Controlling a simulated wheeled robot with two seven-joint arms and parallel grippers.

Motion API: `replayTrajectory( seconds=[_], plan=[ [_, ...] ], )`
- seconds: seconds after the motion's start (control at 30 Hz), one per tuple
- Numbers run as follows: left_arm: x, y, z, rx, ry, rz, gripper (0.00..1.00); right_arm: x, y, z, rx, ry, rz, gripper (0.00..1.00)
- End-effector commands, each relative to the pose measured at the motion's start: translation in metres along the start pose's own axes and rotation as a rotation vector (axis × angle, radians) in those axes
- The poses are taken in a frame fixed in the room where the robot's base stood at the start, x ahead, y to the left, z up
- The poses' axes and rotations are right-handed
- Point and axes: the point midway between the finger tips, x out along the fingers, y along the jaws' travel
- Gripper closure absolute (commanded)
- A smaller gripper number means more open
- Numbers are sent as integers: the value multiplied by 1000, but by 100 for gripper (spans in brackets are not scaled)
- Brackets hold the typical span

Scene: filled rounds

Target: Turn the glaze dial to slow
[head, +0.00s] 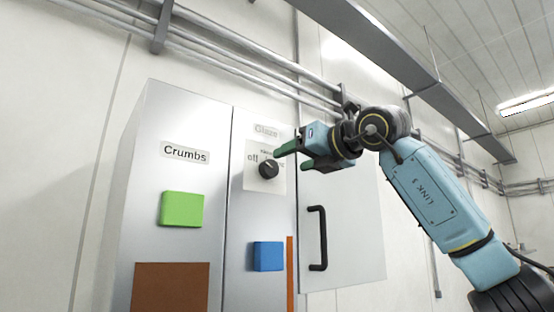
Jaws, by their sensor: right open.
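The glaze dial (268,169) is a dark round knob on a pale plate (251,180) under the word "Glaze" on the metal cabinet. "off" is printed left of the knob; the other markings are too small or covered to read. My right gripper (282,157) comes in from the right, its green-tipped fingers just above and right of the knob. It is open and holds nothing. I cannot tell whether a finger touches the knob. My left gripper is not in view.
A green block (181,209) under the label "Crumbs" (185,152) and a blue block (267,256) stand out on the cabinet front (236,150). A door with a black handle (317,238) is right of the dial. Pipes (235,60) run along the wall above.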

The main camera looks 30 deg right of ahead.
Motion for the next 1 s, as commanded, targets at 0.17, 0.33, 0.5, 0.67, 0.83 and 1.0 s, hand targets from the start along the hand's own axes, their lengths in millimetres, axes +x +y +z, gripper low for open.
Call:
replayTrajectory(
  seconds=[0.17, 0.33, 0.5, 0.67, 0.83, 1.0],
  plan=[
    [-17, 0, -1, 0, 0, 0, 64, 36, 1, 2, 0, 3, 1, 39],
    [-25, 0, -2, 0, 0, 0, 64, 57, 1, 2, -1, 1, 2, 39],
    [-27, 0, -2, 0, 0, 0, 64, 66, 1, 0, -1, 1, 1, 39],
    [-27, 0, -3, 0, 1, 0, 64, 66, 1, 0, -1, 0, 2, 39],
    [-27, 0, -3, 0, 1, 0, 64, 66, 1, 0, -1, 0, 2, 50],
    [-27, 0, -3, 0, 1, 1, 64, 66, 1, 0, -1, 0, 2, 72]
  ],
)
